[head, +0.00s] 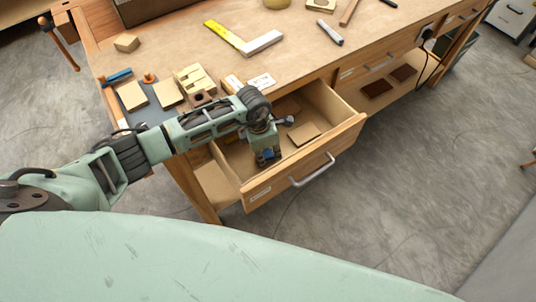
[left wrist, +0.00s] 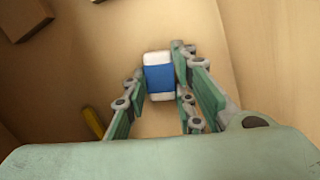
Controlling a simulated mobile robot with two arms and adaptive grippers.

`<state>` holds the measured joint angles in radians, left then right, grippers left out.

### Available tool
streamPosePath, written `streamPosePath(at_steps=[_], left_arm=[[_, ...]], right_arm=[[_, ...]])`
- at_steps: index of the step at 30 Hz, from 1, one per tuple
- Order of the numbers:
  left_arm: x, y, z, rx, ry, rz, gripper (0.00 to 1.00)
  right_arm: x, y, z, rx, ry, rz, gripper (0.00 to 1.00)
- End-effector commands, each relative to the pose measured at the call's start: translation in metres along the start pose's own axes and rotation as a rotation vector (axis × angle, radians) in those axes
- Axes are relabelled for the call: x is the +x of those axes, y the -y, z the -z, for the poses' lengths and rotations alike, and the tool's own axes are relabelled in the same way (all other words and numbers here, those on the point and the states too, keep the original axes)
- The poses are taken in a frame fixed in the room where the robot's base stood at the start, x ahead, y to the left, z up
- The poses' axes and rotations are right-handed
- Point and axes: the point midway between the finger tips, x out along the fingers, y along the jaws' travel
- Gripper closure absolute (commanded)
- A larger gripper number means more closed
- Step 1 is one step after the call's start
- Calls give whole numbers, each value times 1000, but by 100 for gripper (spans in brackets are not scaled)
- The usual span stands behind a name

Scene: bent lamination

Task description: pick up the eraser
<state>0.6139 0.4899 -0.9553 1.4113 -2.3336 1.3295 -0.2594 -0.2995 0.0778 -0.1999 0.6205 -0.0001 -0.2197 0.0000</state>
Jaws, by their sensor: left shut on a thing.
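The eraser (left wrist: 159,77) is a small white block with a blue sleeve. In the left wrist view it sits between the fingers of my left gripper (left wrist: 160,88), which is shut on it. In the head view my left gripper (head: 268,158) points down inside the open drawer (head: 328,120), and a bit of the eraser's blue (head: 268,154) shows at its fingertips. I cannot tell whether the eraser touches the drawer floor. My right gripper is not in view.
In the drawer lie a flat wooden block (head: 304,133) and, in the left wrist view, a yellow item (left wrist: 93,122). The drawer walls surround the gripper. On the workbench (head: 190,52) are a yellow-and-white square (head: 240,40), wooden blocks (head: 132,95) and a marker-like tool (head: 330,38).

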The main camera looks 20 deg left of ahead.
Motion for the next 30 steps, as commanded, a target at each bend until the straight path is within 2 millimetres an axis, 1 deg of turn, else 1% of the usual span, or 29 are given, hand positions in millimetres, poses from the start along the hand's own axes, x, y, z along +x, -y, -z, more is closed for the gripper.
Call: streamPosePath(at_steps=[1, 3, 9, 12, 14, 24, 27, 30], left_arm=[[0, 0, 0, 0, 0, 0, 95], [0, 0, 0, 0, 0, 0, 100], [-1, 0, 0, 0, 1, -1, 100], [-6, -1, -1, 0, 2, -2, 100], [-14, -2, -3, 0, 3, -4, 100], [-78, -2, -12, 1, 3, -4, 100], [-90, -1, -14, 0, 3, -2, 100], [-97, 0, -15, 1, 1, -2, 100]], right_arm=[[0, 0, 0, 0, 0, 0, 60], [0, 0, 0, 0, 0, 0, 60], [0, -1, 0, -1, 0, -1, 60], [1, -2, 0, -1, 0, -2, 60], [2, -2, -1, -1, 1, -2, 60], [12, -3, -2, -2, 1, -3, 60], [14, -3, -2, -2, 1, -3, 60], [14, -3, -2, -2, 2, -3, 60]])
